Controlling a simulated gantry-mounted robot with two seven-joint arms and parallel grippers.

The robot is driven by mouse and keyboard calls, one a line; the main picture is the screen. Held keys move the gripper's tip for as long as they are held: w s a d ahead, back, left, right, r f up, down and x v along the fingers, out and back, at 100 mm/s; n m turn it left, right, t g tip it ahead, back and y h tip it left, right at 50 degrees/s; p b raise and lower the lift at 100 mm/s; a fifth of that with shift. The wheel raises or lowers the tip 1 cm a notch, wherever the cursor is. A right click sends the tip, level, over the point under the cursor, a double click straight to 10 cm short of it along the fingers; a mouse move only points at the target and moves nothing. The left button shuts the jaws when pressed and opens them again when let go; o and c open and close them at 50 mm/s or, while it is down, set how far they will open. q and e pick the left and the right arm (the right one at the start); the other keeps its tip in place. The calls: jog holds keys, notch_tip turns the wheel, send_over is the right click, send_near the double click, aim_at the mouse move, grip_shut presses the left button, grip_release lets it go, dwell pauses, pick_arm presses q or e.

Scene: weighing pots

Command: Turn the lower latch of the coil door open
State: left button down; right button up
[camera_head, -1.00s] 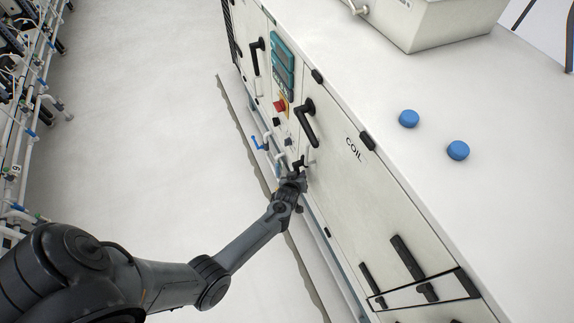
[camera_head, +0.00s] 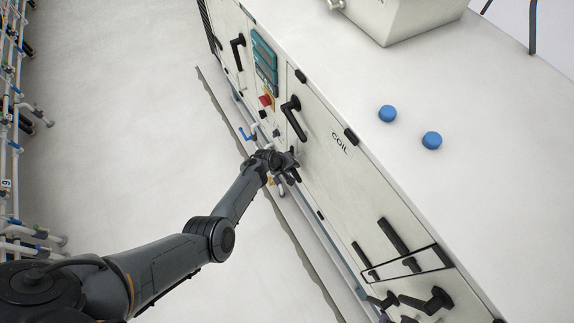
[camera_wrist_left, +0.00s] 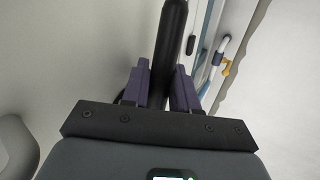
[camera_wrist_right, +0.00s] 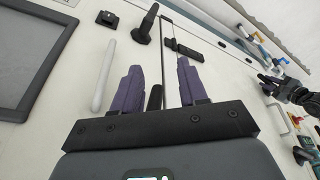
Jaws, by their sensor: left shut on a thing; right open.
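The coil door (camera_head: 350,185) is a pale panel on the long white cabinet and looks closed. Its upper latch (camera_head: 293,115) is a black lever. My left gripper (camera_head: 289,166) is at the lower latch, below the upper one, and hides most of it in the head view. In the left wrist view, the fingers of my left gripper (camera_wrist_left: 163,68) are on both sides of the black lower latch handle (camera_wrist_left: 173,25), shut on it. My right gripper (camera_wrist_right: 158,66) is open in the right wrist view, facing a pale panel. A black part (camera_wrist_right: 154,98) shows between its fingers, and I cannot tell if they touch.
Two blue caps (camera_head: 387,114) sit on the cabinet top (camera_head: 450,90). A teal control panel (camera_head: 264,62) and a red button (camera_head: 265,100) lie beyond the coil door. White pipe racks (camera_head: 12,150) stand at the far left. The floor (camera_head: 110,130) between is clear.

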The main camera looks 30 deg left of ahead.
pick_arm(q)
jog(key=shift+r, duration=0.1)
dwell(0.5)
jog(key=c, duration=1.2)
grip_release()
jog(key=shift+c, duration=0.2)
jog(key=shift+r, duration=0.1)
jog(key=shift+s+a+r+p, duration=0.1)
jog(key=shift+s+r+p, duration=0.15)
jog(key=shift+r+p, duration=0.35)
jog(key=p+v, duration=0.6)
jog(key=v, duration=0.3)
jog(key=shift+a, duration=0.3)
jog(key=shift+s, duration=0.15)
